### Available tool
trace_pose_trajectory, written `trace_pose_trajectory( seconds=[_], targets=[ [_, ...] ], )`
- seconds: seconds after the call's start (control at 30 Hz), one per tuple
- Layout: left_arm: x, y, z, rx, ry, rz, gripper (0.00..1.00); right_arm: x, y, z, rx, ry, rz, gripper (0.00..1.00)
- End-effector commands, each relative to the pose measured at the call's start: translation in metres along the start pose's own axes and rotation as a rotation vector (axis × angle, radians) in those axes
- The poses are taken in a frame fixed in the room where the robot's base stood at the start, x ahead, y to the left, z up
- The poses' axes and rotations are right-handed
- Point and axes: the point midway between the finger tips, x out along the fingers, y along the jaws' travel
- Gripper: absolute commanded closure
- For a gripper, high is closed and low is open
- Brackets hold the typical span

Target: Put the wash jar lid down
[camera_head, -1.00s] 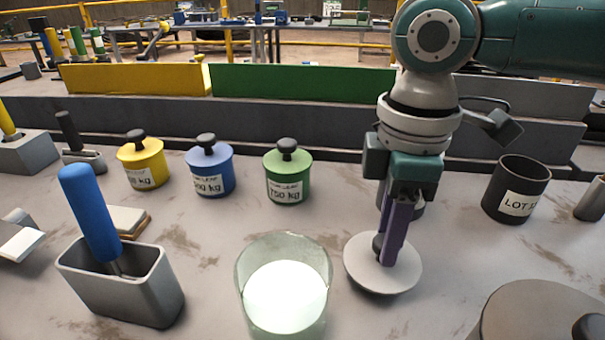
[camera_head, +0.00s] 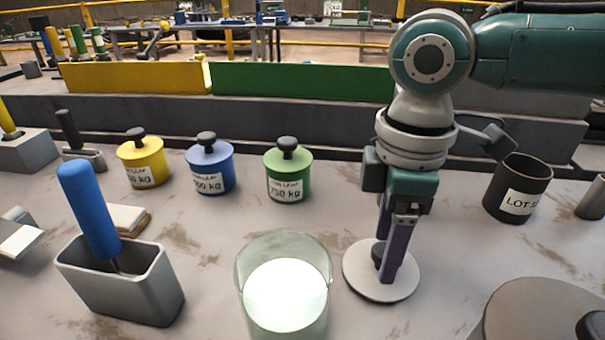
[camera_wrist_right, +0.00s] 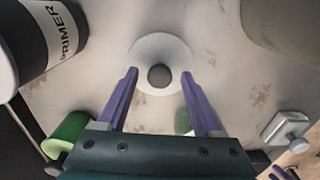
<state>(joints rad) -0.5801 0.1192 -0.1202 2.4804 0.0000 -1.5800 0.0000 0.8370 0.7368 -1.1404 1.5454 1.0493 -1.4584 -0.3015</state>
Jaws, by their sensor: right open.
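The wash jar lid (camera_head: 358,283) is a pale disc with a dark round knob. It lies flat on the bench, right of the clear wash jar (camera_head: 243,268), which has glowing white contents and an open top. The lid also shows in the right wrist view (camera_wrist_right: 160,50), with its knob between my fingers. My right gripper (camera_head: 385,270) is open, its purple fingers on either side of the knob and apart from it in the right wrist view (camera_wrist_right: 158,75). My left gripper is not in view.
Yellow (camera_head: 142,162), blue (camera_head: 210,172) and green (camera_head: 288,175) weights stand behind the jar. A grey holder with a blue-handled tool (camera_head: 120,285) is at left. A dark LOT cup (camera_head: 517,188) and a large grey lidded vessel (camera_head: 535,310) are at right.

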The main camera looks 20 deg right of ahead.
Motion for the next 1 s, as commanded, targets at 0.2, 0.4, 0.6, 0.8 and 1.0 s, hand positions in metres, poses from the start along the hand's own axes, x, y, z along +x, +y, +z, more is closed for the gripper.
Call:
trace_pose_trajectory(
  seconds=[0.2, 0.4, 0.6, 0.8, 1.0],
  targets=[
    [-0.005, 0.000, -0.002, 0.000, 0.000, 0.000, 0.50, -0.022, 0.001, 0.000, 0.000, 0.002, 0.003, 0.32],
    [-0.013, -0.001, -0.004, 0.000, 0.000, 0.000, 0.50, -0.068, 0.001, -0.001, 0.000, 0.003, 0.003, 0.32],
    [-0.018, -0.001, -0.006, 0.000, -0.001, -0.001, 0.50, -0.106, 0.001, -0.001, 0.000, 0.003, 0.003, 0.32],
    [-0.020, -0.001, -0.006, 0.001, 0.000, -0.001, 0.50, -0.122, 0.001, 0.000, 0.000, 0.001, 0.001, 0.32],
    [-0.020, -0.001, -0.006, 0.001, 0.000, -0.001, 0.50, -0.123, 0.000, 0.000, 0.001, 0.001, 0.000, 0.32]
  ],
)
